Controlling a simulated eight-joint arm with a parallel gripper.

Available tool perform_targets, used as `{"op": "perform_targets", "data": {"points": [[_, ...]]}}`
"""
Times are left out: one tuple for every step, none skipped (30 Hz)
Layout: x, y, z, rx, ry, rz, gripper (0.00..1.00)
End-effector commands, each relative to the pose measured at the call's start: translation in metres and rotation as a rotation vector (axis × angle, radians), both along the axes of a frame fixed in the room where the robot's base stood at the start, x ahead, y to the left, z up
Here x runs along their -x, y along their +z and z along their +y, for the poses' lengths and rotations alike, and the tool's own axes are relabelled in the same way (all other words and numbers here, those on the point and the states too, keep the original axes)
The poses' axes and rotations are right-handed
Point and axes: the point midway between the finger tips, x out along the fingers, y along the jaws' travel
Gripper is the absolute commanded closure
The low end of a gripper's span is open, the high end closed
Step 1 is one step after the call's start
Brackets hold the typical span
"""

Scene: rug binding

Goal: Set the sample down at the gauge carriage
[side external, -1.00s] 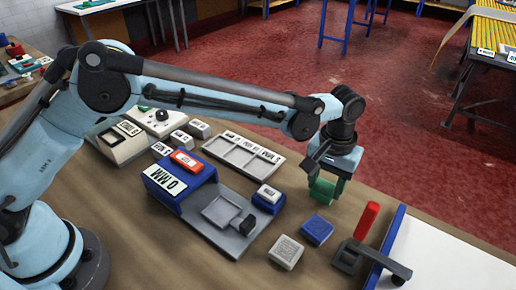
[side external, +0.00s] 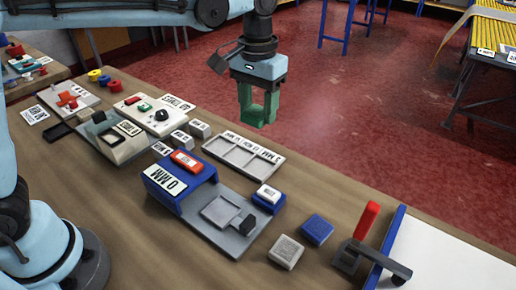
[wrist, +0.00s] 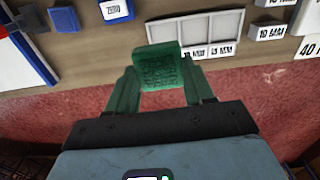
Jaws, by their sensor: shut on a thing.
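My gripper (side external: 257,112) is raised near the bench's far edge, with red floor behind it in the side view. Its green fingers are shut on a green textured sample (wrist: 160,68), which sits between the fingertips in the wrist view. The blue gauge (side external: 181,181) reads "0 MM" and stands on the bench, to the lower left of my gripper in the side view. Its carriage (side external: 222,211) is a grey square plate on the grey base, beside a black knob. The plate is empty. My gripper is well apart from it.
A compartment tray (side external: 243,155) lies behind the gauge. A blue block with a white top marked "ZERO" (side external: 268,195), a blue sample (side external: 317,230) and a grey sample (side external: 286,252) lie to its right. A red-handled lever (side external: 366,221) stands farther right. Open bench lies in front.

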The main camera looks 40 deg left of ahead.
Motion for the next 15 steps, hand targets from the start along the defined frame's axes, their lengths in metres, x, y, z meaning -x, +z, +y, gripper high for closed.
{"op": "perform_targets", "data": {"points": [[0.009,0.005,0.019,0.0,0.004,0.0,0.82],[0.014,0.007,0.029,0.0,0.003,0.0,0.82],[0.021,0.01,0.041,0.0,-0.001,0.0,0.82],[0.027,0.012,0.05,0.0,-0.003,0.0,0.82],[0.033,0.013,0.058,0.0,-0.004,0.0,0.82],[0.04,0.015,0.068,0.0,-0.007,0.0,0.82],[0.046,0.015,0.076,0.0,-0.01,0.0,0.82],[0.051,0.016,0.082,0.0,-0.011,0.0,0.82],[0.058,0.017,0.09,0.0,-0.014,0.0,0.82],[0.063,0.017,0.096,0.0,-0.016,0.0,0.82],[0.068,0.017,0.1,0.0,-0.018,0.0,0.82],[0.073,0.018,0.106,0.0,-0.02,0.0,0.82],[0.077,0.018,0.109,0.0,-0.021,0.0,0.82],[0.08,0.017,0.112,0.0,-0.023,0.0,0.82],[0.084,0.017,0.115,0.0,-0.025,0.0,0.82]]}}
